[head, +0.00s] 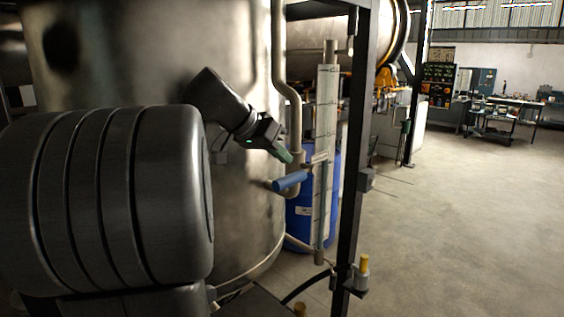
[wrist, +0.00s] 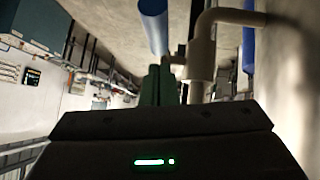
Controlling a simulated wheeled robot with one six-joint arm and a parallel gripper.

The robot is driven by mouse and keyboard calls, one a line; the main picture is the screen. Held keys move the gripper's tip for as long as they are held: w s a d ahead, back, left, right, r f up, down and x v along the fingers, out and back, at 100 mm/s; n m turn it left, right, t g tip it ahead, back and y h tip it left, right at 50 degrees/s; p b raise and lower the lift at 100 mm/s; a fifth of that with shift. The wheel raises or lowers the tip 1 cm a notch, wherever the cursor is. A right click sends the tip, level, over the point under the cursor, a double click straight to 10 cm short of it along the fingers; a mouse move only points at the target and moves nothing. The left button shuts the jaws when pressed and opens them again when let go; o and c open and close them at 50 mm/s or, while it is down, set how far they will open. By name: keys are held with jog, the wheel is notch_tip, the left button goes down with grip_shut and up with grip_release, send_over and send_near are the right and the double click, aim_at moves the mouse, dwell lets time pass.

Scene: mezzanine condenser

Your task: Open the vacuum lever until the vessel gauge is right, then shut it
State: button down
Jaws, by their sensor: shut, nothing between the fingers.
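The vacuum lever (head: 290,181) has a blue handle and sits on a beige pipe fitting beside the large steel vessel. It also shows in the wrist view (wrist: 153,22), just beyond my fingertips. My gripper (head: 286,156) has green fingers, shut and empty, close above the lever in the head view; I cannot tell whether they touch it. The fingers also show in the wrist view (wrist: 158,85). A tall upright gauge (head: 326,110) with scale marks stands right of the pipe; its reading is too small to tell.
The steel vessel (head: 130,60) fills the left. A beige pipe (head: 296,110) runs down beside my gripper. A blue drum (head: 300,228) stands behind the gauge. A dark post (head: 358,130) and a yellow-topped fitting (head: 364,266) stand to the right. Open floor lies beyond.

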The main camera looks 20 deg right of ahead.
jog(key=shift+s+f, duration=0.25)
jog(key=shift+f, duration=0.8)
jog(key=shift+f+b, duration=0.2)
jog(key=shift+b, duration=0.1)
